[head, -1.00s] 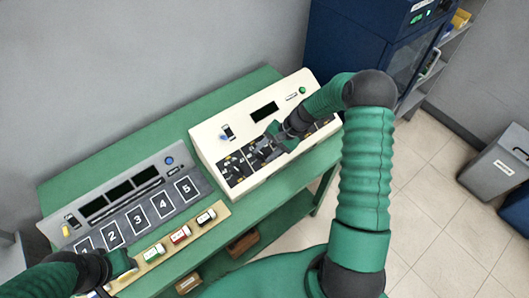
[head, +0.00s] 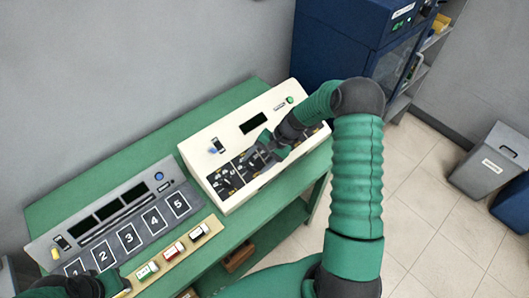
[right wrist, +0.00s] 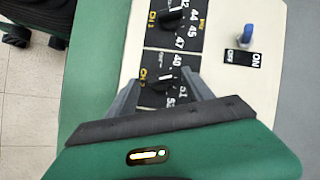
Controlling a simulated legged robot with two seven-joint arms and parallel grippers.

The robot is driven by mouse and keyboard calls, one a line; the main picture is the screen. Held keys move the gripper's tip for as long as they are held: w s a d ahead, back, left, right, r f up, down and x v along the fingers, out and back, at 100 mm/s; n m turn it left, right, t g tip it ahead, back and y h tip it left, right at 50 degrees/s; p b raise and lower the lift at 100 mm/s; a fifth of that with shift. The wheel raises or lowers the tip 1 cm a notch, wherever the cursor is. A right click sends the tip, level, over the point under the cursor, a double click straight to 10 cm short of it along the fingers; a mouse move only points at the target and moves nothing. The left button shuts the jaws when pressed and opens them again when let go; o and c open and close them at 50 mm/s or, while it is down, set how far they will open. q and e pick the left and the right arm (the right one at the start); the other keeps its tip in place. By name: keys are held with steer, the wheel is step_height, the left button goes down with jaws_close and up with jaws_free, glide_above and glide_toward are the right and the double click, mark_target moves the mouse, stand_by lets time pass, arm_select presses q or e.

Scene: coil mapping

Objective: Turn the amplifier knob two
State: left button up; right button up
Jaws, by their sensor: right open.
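The amplifier is a cream box (head: 238,123) with a dark screen and a row of black knob panels along its front. My right gripper (head: 266,147) is over that row, its jaws open. In the right wrist view my right gripper (right wrist: 163,95) has one finger on each side of a black knob (right wrist: 163,84) with a white pointer mark. Its panel label appears to read CH 2; whether the fingers touch the knob I cannot tell. Another black knob (right wrist: 171,19), labelled CH 1, is above it. My left gripper (head: 112,284) is at the lower left edge, its jaws unclear.
A grey console (head: 90,232) with numbered slots stands left of the amplifier on the green table (head: 95,184). A tan strip with several small coloured blocks (head: 173,250) lies in front. A blue switch lever (right wrist: 246,34) is beside the knobs. A blue cabinet (head: 335,50) stands behind.

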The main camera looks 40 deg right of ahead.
steer(key=b+v, duration=0.2)
steer(key=v, duration=1.4)
steer(key=shift+d+b, duration=0.15)
steer(key=shift+b, duration=0.25)
steer(key=shift+f, duration=0.1)
steer(key=s+a+f+n+h+b, duration=0.1)
steer(key=s+a+f+n+h, duration=0.1)
steer(key=s+a+n, duration=0.2)
steer(key=s+a+f+n+h+b, duration=0.1)
steer(key=s+a+f+n+h, duration=0.1)
steer(key=a, duration=0.8)
steer(key=s+a+f+n+h+b, duration=0.1)
steer(key=s+a+f+n+b, duration=0.1)
steer(key=s+a+f+n, duration=0.2)
steer(key=shift+s+a+n+h, duration=0.4)
steer(key=shift+s+a+n, duration=0.5)
steer(key=shift+a, duration=0.65)
